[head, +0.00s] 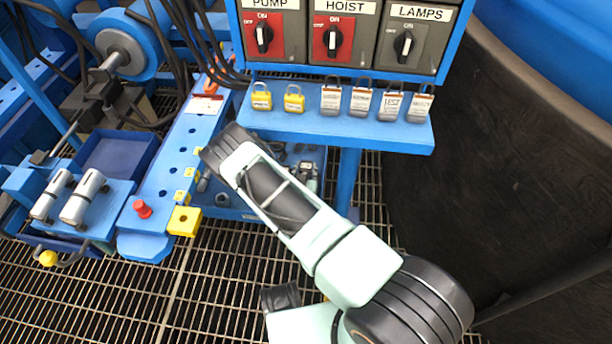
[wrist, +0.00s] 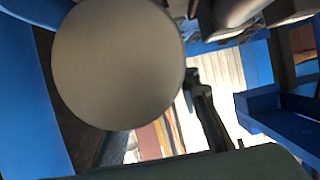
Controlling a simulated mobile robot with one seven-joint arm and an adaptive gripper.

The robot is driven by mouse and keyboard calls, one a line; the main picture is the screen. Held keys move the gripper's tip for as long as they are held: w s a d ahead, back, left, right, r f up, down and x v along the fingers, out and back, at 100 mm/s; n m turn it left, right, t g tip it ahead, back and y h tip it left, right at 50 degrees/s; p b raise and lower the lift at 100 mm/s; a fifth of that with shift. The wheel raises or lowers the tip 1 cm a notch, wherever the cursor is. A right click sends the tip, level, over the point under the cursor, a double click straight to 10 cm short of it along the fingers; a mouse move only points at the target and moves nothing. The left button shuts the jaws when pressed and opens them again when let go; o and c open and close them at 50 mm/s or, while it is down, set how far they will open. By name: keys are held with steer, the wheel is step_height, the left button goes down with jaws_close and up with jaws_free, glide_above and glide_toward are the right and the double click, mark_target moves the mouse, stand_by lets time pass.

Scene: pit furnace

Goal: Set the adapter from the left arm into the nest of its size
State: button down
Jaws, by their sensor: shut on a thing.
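A large plain grey round face (wrist: 118,63), which looks like the adapter seen end-on, fills the upper left of the wrist view. My gripper (wrist: 203,108) shows only as a dark part beside it; the contact between fingers and adapter is hidden. In the head view my arm reaches up and left over the grating, and its links hide the gripper and what it holds. A long blue plate (head: 172,185) with a row of round holes and small yellow labels lies left of my arm. I cannot read the hole sizes.
A red knob (head: 142,209) and a yellow block (head: 184,221) sit at the plate's near end. Two grey cylinders (head: 86,198) lie on a blue block at left. A blue shelf (head: 350,131) with several padlocks hangs below the switch panel. A dark curved wall (head: 500,170) stands right.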

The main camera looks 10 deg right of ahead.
steer(key=shift+w+f+b, duration=0.15)
steer(key=shift+f+b, duration=0.35)
steer(key=shift+f, duration=0.95)
steer(key=shift+f, duration=0.25)
steer(key=c, duration=1.5)
jaws_free()
steer(key=shift+f, duration=0.1)
steer(key=shift+o, duration=0.2)
